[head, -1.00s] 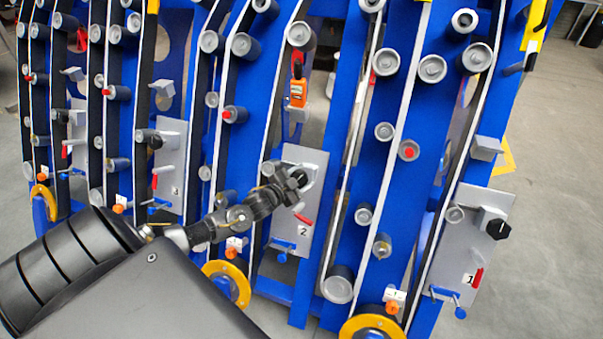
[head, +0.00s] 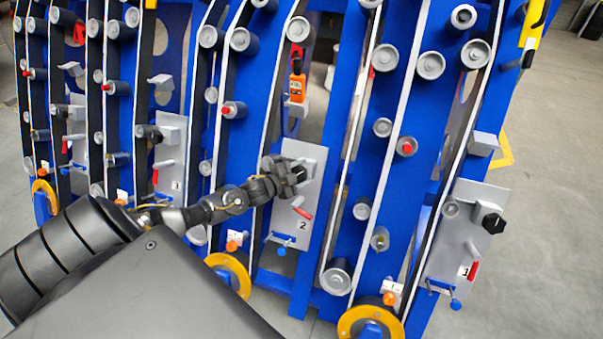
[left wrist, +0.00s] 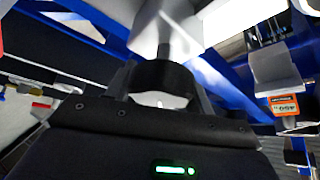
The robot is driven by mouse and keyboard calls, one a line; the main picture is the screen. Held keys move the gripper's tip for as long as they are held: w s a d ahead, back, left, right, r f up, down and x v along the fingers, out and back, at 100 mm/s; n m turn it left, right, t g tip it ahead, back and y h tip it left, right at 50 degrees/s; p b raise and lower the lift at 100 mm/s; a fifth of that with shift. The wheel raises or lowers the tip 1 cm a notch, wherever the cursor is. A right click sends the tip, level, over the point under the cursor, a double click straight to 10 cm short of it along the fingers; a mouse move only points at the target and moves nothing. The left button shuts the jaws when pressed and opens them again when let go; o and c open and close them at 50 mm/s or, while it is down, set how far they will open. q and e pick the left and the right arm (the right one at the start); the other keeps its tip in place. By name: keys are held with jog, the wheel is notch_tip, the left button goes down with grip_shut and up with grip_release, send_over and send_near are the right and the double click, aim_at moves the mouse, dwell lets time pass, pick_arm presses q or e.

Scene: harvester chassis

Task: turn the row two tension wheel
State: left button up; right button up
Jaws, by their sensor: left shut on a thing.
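The row two plate (head: 314,185) is light grey, marked "2", in the middle of the head view. Its tension wheel is a black knob, mostly hidden behind my left gripper (head: 297,173) there. In the left wrist view, the black tension wheel (left wrist: 163,77) sits between the two fingers of my left gripper (left wrist: 160,88), with a grey shaft and bracket beyond it. The gripper is shut on the wheel. My right gripper is not in view.
A red handle (head: 302,212) and a blue lever (head: 283,242) sit below the wheel. An orange gauge (head: 297,88) hangs above the plate. The row one plate (head: 455,247) with its black knob (head: 493,223) stands at right. Blue frames and rollers crowd around; grey floor is open at far right.

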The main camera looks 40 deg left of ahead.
pick_arm(q)
jog(key=o, duration=1)
jog(key=v, duration=1)
jog(key=shift+s, duration=0.4)
